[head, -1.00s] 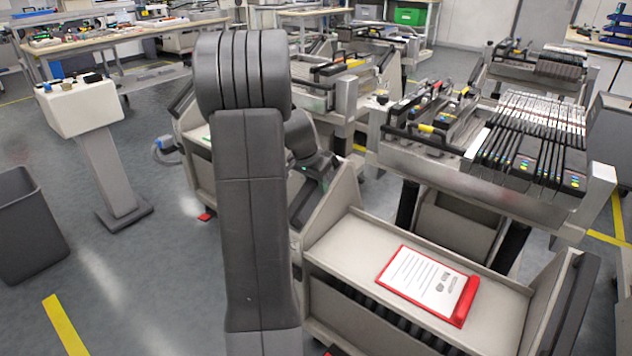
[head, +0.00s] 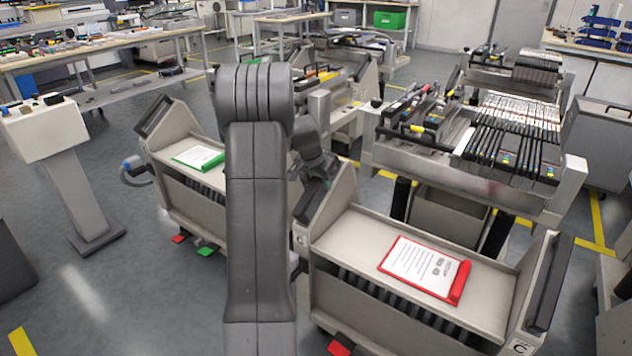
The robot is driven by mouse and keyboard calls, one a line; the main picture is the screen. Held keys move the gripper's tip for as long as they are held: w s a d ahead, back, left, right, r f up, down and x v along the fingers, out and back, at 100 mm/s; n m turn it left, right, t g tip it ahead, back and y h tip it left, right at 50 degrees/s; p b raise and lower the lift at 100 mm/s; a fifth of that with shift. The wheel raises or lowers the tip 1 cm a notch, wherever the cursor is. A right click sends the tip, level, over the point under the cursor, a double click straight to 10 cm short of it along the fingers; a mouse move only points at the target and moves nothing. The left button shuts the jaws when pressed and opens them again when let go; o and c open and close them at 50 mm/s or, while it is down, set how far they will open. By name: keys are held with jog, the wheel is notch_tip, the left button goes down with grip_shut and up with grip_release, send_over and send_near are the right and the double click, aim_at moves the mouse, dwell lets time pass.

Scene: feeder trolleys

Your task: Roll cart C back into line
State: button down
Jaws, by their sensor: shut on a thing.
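Cart C (head: 332,244) is the grey cart in the right foreground, marked with a C label on its right side panel. A red clipboard with a white sheet (head: 420,268) lies on its sloped top. Its right handle (head: 549,283) is dark and free. My gripper (head: 318,178) is at the cart's upper left corner, shut on the dark left handle (head: 310,203). The arm hides part of this corner, and the fingertips are hard to make out. A red pedal (head: 340,345) shows at the cart's foot.
A neighbouring cart (head: 180,190) with a green clipboard (head: 198,157) stands left, partly behind my arm. A feeder machine (head: 470,185) stands behind cart C. A control pedestal (head: 75,200) stands at the left. Yellow lines mark the floor, and the floor at front left is clear.

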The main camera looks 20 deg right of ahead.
jog(key=shift+w+d+f, duration=0.15)
jog(key=shift+w+d, duration=0.35)
jog(key=shift+d, duration=0.2)
jog(key=c, duration=1.1)
grip_release()
jog(key=p+v, duration=0.3)
jog(key=v, duration=1.1)
jog(key=shift+d, duration=0.1)
